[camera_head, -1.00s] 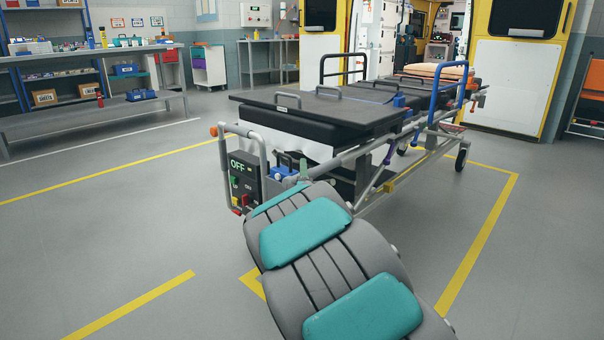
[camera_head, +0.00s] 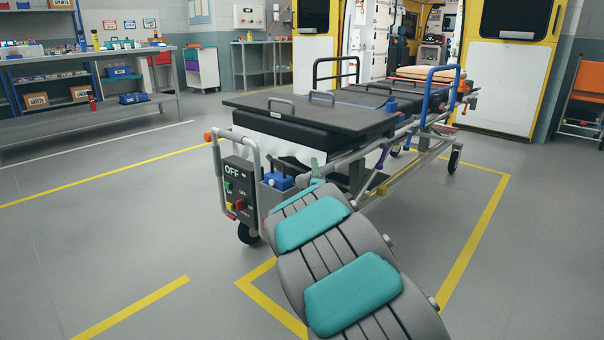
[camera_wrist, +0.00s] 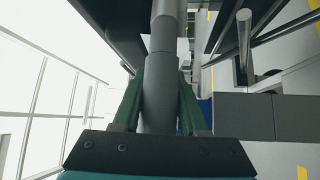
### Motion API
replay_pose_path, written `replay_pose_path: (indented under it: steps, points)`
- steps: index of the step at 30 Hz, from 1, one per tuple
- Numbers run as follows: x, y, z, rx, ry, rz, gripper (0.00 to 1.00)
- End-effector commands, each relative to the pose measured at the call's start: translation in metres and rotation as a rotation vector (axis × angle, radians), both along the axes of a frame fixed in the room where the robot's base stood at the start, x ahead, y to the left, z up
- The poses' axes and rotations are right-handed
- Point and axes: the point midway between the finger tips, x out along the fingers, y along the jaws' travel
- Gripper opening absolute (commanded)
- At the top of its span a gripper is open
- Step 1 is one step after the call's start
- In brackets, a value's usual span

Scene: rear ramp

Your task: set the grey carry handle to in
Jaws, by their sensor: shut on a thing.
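The grey carry handle (camera_head: 338,165) is a grey tube at the near right corner of the stretcher (camera_head: 390,116), in line with its side rail. In the wrist view the handle (camera_wrist: 160,85) runs lengthwise between the green fingers of my gripper (camera_wrist: 160,105), which are closed on it from both sides. In the head view only a green finger of my gripper (camera_head: 316,169) shows. My arm hides the rest of the gripper and the near end of the handle.
A control box (camera_head: 238,187) marked OFF and a blue-topped unit (camera_head: 280,182) stand close left of my arm. A lighter looped bar (camera_head: 217,165) is beside the box. A workbench (camera_head: 100,115) is at the left. The floor at front left is clear.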

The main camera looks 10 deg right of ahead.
Motion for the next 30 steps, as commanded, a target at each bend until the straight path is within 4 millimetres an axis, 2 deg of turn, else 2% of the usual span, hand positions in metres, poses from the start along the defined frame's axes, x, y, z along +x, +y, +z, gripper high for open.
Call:
replay_pose_path:
  steps: [1,6,19,20,27,30]
  points:
    - [0.006,-0.011,0.001,0.001,0.001,-0.004,0.0]
    - [0.02,-0.029,-0.001,0.0,0.001,-0.002,0.0]
    - [0.025,-0.036,-0.001,0.002,-0.001,-0.001,0.0]
    - [0.025,-0.036,0.0,0.002,-0.001,-0.001,0.43]
    - [0.025,-0.035,0.0,0.001,-0.001,0.0,0.7]
    - [0.025,-0.035,0.0,0.001,-0.001,0.0,0.72]
